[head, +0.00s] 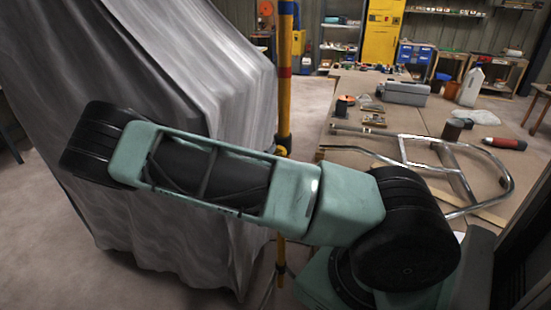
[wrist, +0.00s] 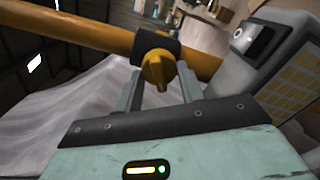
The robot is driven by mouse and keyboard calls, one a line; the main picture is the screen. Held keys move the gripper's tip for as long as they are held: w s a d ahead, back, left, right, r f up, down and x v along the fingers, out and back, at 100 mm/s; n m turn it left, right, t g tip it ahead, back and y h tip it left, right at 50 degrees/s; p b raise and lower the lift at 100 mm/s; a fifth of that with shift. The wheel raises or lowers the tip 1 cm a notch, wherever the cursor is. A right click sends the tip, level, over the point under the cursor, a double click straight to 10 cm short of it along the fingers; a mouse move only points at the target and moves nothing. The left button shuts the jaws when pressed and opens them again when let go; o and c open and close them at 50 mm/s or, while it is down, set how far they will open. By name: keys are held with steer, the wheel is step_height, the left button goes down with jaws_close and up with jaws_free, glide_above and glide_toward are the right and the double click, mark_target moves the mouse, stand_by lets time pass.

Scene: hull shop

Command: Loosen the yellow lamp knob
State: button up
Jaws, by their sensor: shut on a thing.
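The yellow knob (wrist: 157,71) sits on a black collar around a yellow pole (wrist: 80,40) in the wrist view. My gripper (wrist: 159,88) has its two grey fingers on either side of the knob and is shut on it. The knob's grip lies between the fingertips. The upright yellow pole with a red band also shows in the head view (head: 285,90), behind my arm.
A grey draped cover (head: 200,90) hangs over something large left of the pole. A workbench (head: 400,110) at the right carries a bent metal tube frame (head: 458,165), a grey toolbox (head: 403,93) and bottles. A yellow cabinet (head: 383,35) stands at the back.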

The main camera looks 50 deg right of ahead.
steer(key=o, duration=0.9)
steer(key=shift+o, duration=0.2)
steer(key=b+v, duration=0.3)
steer(key=v, duration=1.4)
steer(key=shift+a+b, duration=0.2)
steer(key=shift+b, duration=0.1)
